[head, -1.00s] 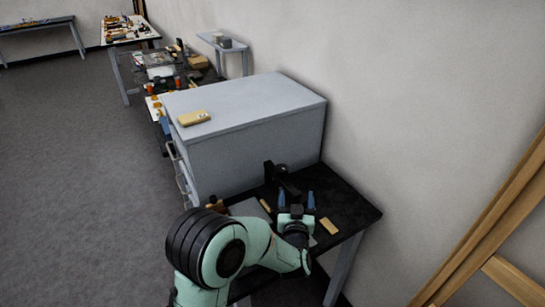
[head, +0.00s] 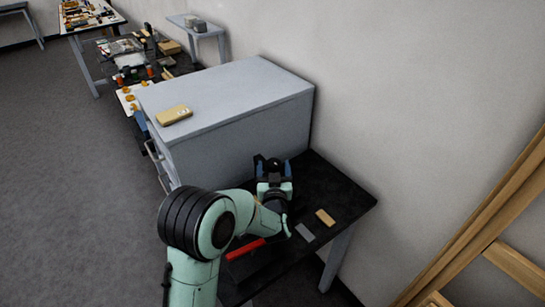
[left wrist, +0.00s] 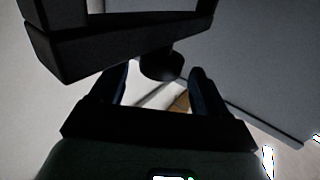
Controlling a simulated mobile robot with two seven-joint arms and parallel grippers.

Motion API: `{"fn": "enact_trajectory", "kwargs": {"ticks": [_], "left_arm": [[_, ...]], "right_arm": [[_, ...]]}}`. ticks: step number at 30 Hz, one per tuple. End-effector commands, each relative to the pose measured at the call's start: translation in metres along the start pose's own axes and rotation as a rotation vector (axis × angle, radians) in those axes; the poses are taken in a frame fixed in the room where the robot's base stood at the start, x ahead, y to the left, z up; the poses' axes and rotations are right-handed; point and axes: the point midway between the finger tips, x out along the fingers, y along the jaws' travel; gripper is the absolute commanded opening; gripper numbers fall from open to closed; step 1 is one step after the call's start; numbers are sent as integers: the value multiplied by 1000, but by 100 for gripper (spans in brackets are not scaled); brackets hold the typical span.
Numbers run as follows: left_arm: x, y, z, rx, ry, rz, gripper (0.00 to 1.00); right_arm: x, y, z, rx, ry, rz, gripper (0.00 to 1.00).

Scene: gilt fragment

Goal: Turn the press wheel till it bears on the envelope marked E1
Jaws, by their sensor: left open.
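My left gripper (head: 273,168) is open at the far side of the black table, against the grey cabinet. Its blue fingers point at a dark press (head: 271,162), which the gripper mostly hides. In the left wrist view, the press's dark frame (left wrist: 120,42) rises above the fingers. A dark rounded part (left wrist: 161,66) hangs under it, just beyond the gap between the fingertips (left wrist: 160,85). I cannot tell whether that part is the wheel or whether the fingers touch it. Pale and tan pieces show beyond. No E1 mark is readable. My right gripper is not in view.
A tan block (head: 325,217), a grey block (head: 305,232) and a red bar (head: 245,249) lie on the black table (head: 345,197). The grey cabinet (head: 245,140) bears a yellow block (head: 174,115). A wall bounds the right; open floor lies left.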

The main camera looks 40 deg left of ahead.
Motion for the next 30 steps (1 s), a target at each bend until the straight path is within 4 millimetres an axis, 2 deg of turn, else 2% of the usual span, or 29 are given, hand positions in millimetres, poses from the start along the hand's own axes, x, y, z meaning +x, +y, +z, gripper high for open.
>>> {"fn": "enact_trajectory", "kwargs": {"ticks": [3,7,12,18,19,23,24,30], "left_arm": [[21,0,-3,1,2,-1,75],[36,1,-3,1,2,0,75],[43,0,-1,0,1,0,75],[43,0,0,0,0,0,75],[43,0,0,0,0,0,72],[43,0,-1,0,0,0,30],[43,0,-1,0,0,0,24],[42,0,0,-1,0,7,24]], "right_arm": [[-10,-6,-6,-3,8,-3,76],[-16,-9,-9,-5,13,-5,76],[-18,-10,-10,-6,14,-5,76],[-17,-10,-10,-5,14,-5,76],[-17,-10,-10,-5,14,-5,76],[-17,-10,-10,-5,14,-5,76],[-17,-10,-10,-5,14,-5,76],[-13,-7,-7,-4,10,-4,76]]}}
